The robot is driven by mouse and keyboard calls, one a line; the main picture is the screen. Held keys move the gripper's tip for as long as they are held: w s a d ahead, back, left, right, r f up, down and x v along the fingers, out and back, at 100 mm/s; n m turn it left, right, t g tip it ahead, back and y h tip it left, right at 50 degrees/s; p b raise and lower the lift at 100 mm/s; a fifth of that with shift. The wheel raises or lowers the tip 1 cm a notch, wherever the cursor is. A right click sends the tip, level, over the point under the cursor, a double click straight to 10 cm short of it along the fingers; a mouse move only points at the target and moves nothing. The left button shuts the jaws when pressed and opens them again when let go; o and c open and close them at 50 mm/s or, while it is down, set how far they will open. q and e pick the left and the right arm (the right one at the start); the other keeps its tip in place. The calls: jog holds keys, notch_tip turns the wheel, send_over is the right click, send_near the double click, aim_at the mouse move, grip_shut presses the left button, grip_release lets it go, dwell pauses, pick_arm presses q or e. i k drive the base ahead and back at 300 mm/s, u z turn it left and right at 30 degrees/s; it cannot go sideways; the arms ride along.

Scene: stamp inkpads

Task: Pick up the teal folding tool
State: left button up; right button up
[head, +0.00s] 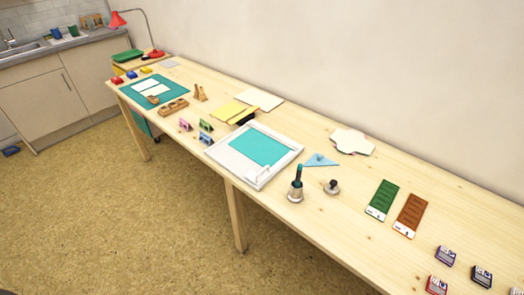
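A slim upright piece with a teal top (299,171) stands on the near right part of the long wooden table. Neither of my grippers is in view.
A white-framed tray (232,158) with a teal sheet lies left of it. A small round dark-knobbed object (332,187) stands close on the right. Green (384,196) and brown (411,212) panels and several small boxes lie further right. Bare wood (345,225) is in front.

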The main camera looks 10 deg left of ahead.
aim_at(298, 177)
jog(key=k, duration=1.3)
jog(key=u, duration=0.95)
jog(key=i, duration=1.65)
jog(key=z, duration=0.7)
